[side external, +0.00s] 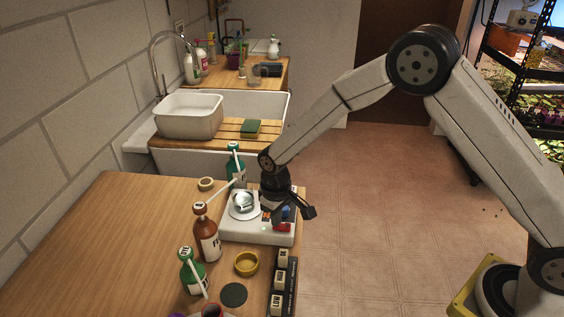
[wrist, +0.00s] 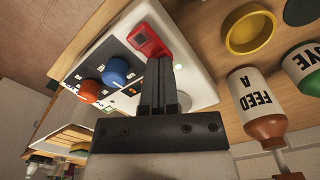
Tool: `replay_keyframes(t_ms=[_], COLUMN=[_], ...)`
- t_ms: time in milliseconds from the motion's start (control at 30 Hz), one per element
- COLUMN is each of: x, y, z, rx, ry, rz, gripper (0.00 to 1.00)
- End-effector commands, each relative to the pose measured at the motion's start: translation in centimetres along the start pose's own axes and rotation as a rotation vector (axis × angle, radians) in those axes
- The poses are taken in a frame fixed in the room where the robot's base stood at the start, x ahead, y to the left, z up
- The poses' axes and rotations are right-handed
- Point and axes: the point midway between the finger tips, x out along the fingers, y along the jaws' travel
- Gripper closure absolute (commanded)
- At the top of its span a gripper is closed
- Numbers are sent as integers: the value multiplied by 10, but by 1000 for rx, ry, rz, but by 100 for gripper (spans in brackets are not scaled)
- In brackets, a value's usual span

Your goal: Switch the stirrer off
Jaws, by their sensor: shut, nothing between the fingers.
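The stirrer (side external: 236,230) is a white box on the wooden bench, with a round top plate carrying a small shiny vessel (side external: 243,201). In the wrist view its panel (wrist: 92,62) shows a blue knob (wrist: 117,70), an orange knob (wrist: 90,91) and a red rocker switch (wrist: 149,42). A small green light (wrist: 178,67) shows beside the fingers. My gripper (wrist: 158,62) is shut and empty, its fingertips at the near edge of the red switch; I cannot tell whether they touch it. In the side view the gripper (side external: 276,212) is over the panel, and the red switch (side external: 283,227) shows beside it.
A brown bottle (side external: 206,240) and a green bottle (side external: 191,270) stand left of the stirrer; another green bottle (side external: 236,165) stands behind it. A yellow dish (side external: 246,263) and a black labelled rack (side external: 279,290) are in front. The sink (side external: 278,105) lies beyond the bench.

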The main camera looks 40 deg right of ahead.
Motion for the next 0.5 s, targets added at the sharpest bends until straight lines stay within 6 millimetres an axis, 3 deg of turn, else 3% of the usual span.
replay_keyframes(t_ms=[500], x=[4], y=[0], z=[0], rx=[0], ry=[0], rz=[0], gripper=[100])
